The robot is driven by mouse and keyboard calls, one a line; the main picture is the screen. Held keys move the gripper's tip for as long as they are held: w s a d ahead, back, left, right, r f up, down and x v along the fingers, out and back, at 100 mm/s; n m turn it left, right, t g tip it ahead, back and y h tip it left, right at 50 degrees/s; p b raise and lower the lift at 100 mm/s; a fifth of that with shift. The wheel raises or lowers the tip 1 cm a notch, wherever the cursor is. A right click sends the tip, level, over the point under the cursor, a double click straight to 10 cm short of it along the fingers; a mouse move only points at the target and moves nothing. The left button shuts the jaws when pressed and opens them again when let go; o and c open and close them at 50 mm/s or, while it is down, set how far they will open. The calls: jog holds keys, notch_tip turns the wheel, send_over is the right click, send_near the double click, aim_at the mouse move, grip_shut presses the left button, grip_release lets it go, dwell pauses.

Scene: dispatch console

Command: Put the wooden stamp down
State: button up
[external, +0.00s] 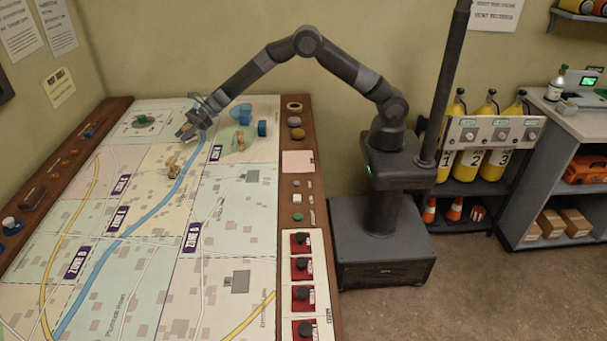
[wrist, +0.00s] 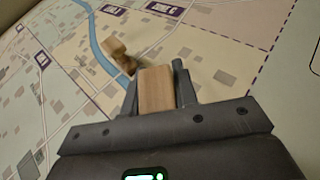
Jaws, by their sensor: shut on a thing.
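My gripper (external: 187,132) is over the far part of the map table (external: 124,333). In the wrist view its two fingers (wrist: 157,82) are closed on a light wooden block, the wooden stamp (wrist: 156,92). Only the stamp's plain wooden face shows there; its lower end is hidden, and I cannot tell how far it is above the map. In the external view the stamp cannot be made out at the gripper. Another small wooden piece (wrist: 118,54) is on the map just beyond the fingertips; it also shows in the external view (external: 172,168).
Blue pieces (external: 262,128) stand on the map right of my gripper. Red-based black knobs (external: 302,268) line the right edge. Much of the near map is clear.

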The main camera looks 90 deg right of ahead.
aim_at(189, 142)
jog(key=shift+w+a+f, duration=0.2)
jog(key=shift+a+f, duration=0.2)
jog(key=shift+f, duration=1.85)
jog(key=o, duration=0.9)
jog(key=shift+f, duration=0.15)
jog(key=shift+o, duration=0.2)
